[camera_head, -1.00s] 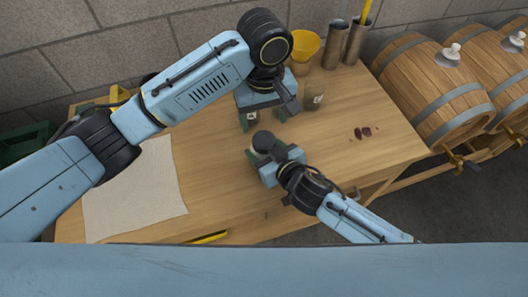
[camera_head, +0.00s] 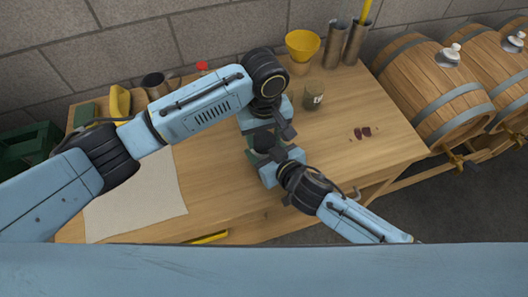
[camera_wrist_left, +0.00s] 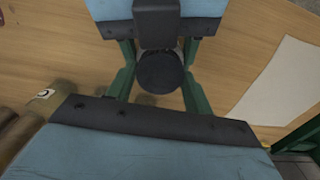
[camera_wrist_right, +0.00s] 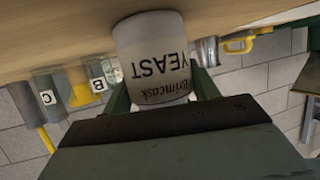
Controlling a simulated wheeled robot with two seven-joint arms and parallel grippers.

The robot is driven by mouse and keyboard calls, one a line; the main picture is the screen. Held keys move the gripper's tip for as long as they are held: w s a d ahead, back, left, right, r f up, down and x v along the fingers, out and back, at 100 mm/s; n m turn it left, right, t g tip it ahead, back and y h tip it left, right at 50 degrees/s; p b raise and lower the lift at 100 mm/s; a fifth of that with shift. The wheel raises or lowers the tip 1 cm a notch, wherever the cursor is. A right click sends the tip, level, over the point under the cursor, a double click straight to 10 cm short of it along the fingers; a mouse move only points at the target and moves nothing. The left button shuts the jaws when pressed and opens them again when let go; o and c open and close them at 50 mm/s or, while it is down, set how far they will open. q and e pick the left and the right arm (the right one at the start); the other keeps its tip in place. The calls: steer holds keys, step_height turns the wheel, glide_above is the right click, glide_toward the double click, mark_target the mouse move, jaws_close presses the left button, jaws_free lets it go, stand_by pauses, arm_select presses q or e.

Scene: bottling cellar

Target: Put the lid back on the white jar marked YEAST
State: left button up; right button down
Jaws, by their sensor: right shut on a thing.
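The white jar marked YEAST (camera_wrist_right: 155,62) stands on the table, its label upside down in the right wrist view. My right gripper (camera_head: 268,158) is shut around its sides. A dark round disc, which looks like the lid (camera_wrist_left: 159,72), shows in the left wrist view and appears to lie over the jar's top. I cannot tell how firmly it sits, and the right wrist view hides it. My left gripper (camera_wrist_left: 158,70) is above the jar, its green fingers apart on either side of the disc. In the head view the two grippers cover most of the jar.
A jar marked B (camera_head: 314,97) stands close behind on the right. A yellow funnel (camera_head: 302,45) and metal cylinders (camera_head: 334,45) are at the back. The front right of the table is clear.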

arm_select(q)
steer(key=c, duration=0.6)
steer(key=shift+o, duration=0.2)
steer(key=m, duration=0.6)
steer(key=shift+m, duration=0.4)
steer(key=o, duration=1.1)
steer(key=shift+r, duration=2.3)
steer(key=shift+c, duration=0.4)
